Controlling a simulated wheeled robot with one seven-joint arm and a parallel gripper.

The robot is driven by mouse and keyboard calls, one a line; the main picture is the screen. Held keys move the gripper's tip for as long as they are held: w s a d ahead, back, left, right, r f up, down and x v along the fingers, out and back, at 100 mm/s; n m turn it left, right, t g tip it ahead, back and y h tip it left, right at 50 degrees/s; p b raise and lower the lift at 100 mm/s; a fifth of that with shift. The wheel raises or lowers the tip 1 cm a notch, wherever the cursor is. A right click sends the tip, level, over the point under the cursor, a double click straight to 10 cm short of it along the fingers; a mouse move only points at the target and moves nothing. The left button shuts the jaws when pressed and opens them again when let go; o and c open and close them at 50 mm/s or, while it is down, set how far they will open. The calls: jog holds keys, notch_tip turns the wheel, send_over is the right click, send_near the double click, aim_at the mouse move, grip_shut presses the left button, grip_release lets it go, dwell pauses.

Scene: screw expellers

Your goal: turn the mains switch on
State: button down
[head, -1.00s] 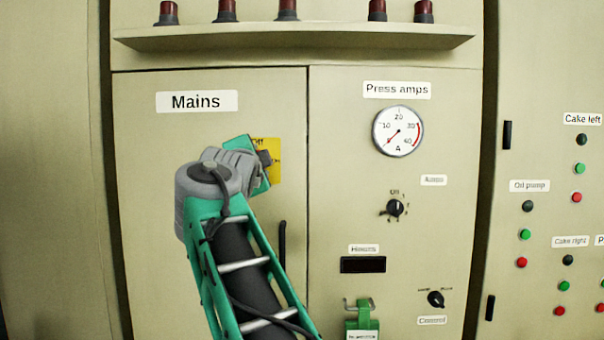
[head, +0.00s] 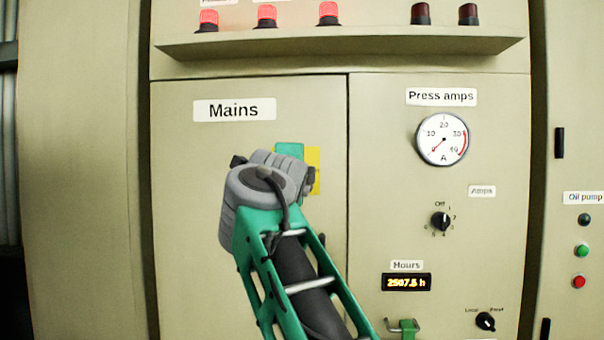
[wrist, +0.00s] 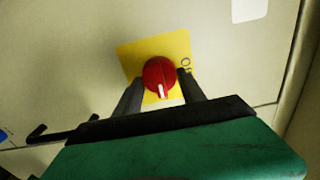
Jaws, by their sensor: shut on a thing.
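The mains switch is a red rotary knob (wrist: 158,71) with a white mark, on a yellow plate (wrist: 125,53) in the wrist view. The two dark fingers of my gripper (wrist: 161,84) stand on either side of the knob, shut on it. The white mark points toward the bottom of the wrist picture. Part of a black letter label shows at the plate's right edge. In the head view the yellow plate (head: 314,160) is mostly behind my arm, and the knob is hidden. The "Mains" label (head: 234,109) is above it on the cabinet door.
Above the door, a shelf (head: 340,46) carries several lamps; the three left ones (head: 328,13) glow red. The hours display (head: 406,283) is lit. The right panel has an ammeter (head: 443,139), an amps selector (head: 440,221) and a green padlock-like part (head: 404,328).

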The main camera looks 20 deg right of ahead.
jog(key=c, duration=0.7)
grip_release()
jog(key=b+v, duration=0.1)
jog(key=v, duration=0.6)
jog(key=shift+s+a, duration=0.2)
jog(key=shift+s, duration=0.15)
